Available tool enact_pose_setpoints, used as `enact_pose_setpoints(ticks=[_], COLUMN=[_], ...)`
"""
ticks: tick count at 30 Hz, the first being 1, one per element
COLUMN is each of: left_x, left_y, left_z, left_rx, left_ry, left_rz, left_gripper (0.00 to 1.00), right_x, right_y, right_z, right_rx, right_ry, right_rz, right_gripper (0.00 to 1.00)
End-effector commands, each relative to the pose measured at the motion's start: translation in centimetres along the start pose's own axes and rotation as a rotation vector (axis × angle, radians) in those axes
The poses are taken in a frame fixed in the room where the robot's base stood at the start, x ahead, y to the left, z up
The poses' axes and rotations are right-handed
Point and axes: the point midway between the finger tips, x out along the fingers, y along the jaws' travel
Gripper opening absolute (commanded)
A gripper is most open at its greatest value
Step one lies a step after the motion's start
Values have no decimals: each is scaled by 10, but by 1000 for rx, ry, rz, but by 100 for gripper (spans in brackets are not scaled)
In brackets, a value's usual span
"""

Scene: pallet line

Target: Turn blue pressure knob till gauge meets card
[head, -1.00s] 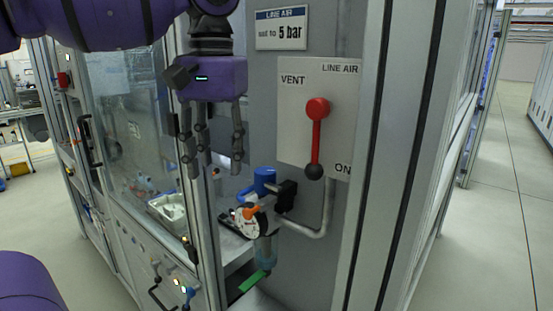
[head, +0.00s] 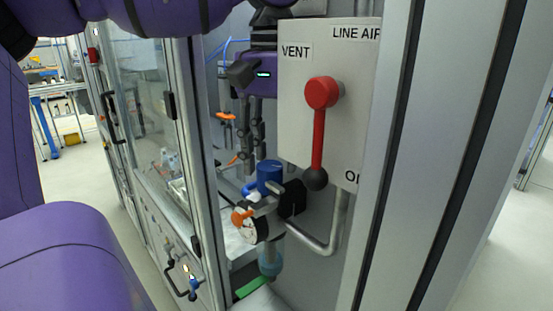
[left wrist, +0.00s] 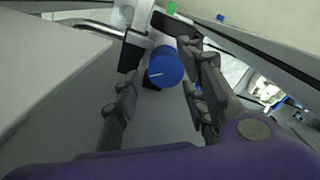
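The blue pressure knob (head: 270,177) sits on top of the regulator, beside a black block on the grey column. The round white gauge (head: 262,232) is just below it, its face partly covered by an orange part (head: 240,217); I cannot read its needle. My left gripper (head: 252,166) points down just above and left of the knob. In the left wrist view the blue knob (left wrist: 165,68), with a white line on its top, lies between the spread fingertips (left wrist: 158,80), apparently untouched. The set-to-5-bar card is out of view now. My right gripper is not in view.
A white panel (head: 300,135) marked VENT and LINE AIR carries a red lever (head: 319,140) with a black ball, close right of my gripper. A bent grey pipe (head: 325,240) runs below. A glass door (head: 145,110) and frame posts stand left.

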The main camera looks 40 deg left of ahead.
Motion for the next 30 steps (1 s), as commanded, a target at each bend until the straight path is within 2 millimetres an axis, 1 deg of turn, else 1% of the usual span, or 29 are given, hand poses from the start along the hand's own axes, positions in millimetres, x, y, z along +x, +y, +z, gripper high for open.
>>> enact_pose_setpoints(ticks=[1,4,12,21,25,30], left_x=[5,10,11,11,10,9], left_y=[0,0,0,1,1,1], left_z=[0,0,0,0,0,0], left_rx=[2,2,1,2,-19,-123], left_ry=[-1,1,2,2,2,1], left_rz=[1,1,1,3,4,5], left_gripper=[39,39,39,1,1,1], right_x=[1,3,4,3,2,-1], right_y=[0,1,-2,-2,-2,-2], right_z=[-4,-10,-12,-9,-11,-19], right_rx=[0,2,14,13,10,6], right_ry=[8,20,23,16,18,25], right_rz=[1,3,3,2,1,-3], right_gripper=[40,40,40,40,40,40])
